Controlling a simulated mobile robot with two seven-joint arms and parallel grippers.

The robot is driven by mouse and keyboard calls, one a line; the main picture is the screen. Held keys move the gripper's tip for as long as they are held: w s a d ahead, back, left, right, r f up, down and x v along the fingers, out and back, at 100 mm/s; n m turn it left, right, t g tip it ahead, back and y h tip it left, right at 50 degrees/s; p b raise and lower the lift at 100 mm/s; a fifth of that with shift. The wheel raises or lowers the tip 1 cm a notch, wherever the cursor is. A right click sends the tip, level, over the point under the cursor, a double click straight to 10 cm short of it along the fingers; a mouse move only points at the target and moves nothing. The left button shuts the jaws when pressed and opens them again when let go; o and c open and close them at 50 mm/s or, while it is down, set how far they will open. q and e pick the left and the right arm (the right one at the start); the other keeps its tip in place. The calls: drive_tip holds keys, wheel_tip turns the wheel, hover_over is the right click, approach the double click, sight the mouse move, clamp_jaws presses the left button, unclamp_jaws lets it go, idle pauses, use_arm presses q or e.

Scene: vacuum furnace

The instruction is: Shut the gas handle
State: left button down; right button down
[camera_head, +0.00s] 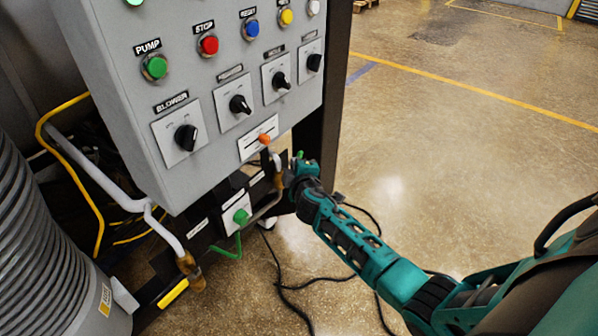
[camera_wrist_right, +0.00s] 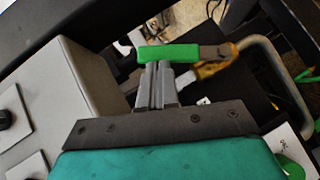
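The gas handle is a green lever (camera_wrist_right: 168,53) with a grey end piece, joined to a brass valve (camera_wrist_right: 212,66) on a grey pipe in the right wrist view. In the head view only a small bit of green (camera_head: 299,154) shows beside my gripper. My right gripper (camera_head: 288,178) is below the control box's lower right corner. In the right wrist view its two fingers (camera_wrist_right: 156,66) are close together, with their tips at the lever's edge. Whether they touch it I cannot tell. No thing shows between the fingers. My left gripper is not in view.
The grey control box (camera_head: 180,75), with buttons and dials, stands just above my right gripper. A green knob (camera_head: 241,216) and a yellow handle (camera_head: 173,293) are on the lower frame. Black cables (camera_head: 290,288) lie on the floor. The floor at the right is clear.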

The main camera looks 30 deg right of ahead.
drive_tip(key=shift+m+g+y, duration=0.4)
drive_tip(key=d, duration=0.1)
drive_tip(key=w+d+f, duration=0.1)
drive_tip(key=d, duration=0.1)
drive_tip(key=w+d+f, duration=0.1)
drive_tip(key=shift+w+d+f+b, duration=0.1)
drive_tip(key=shift+d+f+b, duration=0.05)
drive_tip(key=shift+d+b, duration=0.2)
drive_tip(key=shift+r+p, duration=0.8)
